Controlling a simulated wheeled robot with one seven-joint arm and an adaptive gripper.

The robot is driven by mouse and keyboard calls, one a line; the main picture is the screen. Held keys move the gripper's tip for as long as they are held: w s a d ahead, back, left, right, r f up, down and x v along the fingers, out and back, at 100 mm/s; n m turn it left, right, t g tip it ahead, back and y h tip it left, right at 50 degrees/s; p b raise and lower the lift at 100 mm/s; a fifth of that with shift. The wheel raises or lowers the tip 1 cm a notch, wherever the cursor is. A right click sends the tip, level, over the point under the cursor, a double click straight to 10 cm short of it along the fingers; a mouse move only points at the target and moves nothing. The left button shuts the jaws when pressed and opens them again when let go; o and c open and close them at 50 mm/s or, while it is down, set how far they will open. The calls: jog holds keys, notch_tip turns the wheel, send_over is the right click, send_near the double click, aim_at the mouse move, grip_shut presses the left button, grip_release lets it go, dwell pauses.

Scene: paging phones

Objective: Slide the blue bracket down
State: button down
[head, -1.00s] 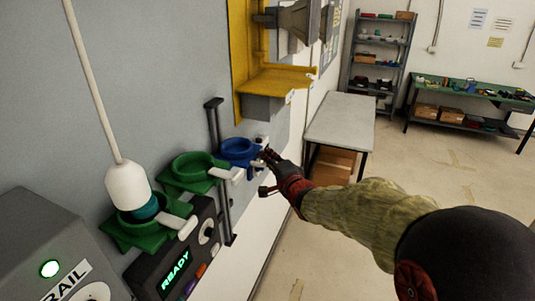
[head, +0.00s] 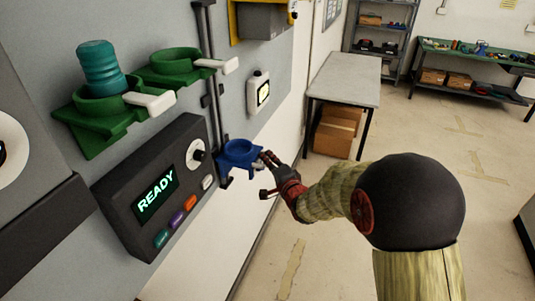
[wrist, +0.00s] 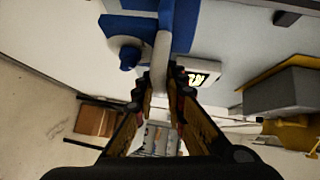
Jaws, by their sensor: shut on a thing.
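The blue bracket (head: 240,149), a ring-shaped holder, sits low on the dark vertical rail (head: 215,100) on the wall, near the rail's lower end. It is well below the green brackets and right of the dark READY panel. My gripper (head: 268,162) reaches it from the right and is shut on its pale lever. In the wrist view, the blue bracket (wrist: 184,28) is at the top, and its white lever (wrist: 162,50) runs down between the fingers of my gripper (wrist: 160,88). The fingers hide the lever's end.
Two green brackets (head: 178,62) are higher on the left, the nearer one holding a teal ribbed piece (head: 101,66). The READY panel (head: 155,185) is close on the left. A small white box (head: 258,92) is above the bracket. A grey table (head: 345,78) stands behind; open floor lies right.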

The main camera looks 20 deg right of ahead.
notch_tip(320, 180, down, 6)
jog(key=b, duration=0.2)
jog(key=shift+s+b, duration=0.15)
jog(key=shift+b, duration=0.2)
jog(key=shift+f, duration=0.15)
jog(key=c, duration=2.1)
grip_release()
jog(key=shift+o, duration=1.3)
jog(key=shift+r, duration=0.2)
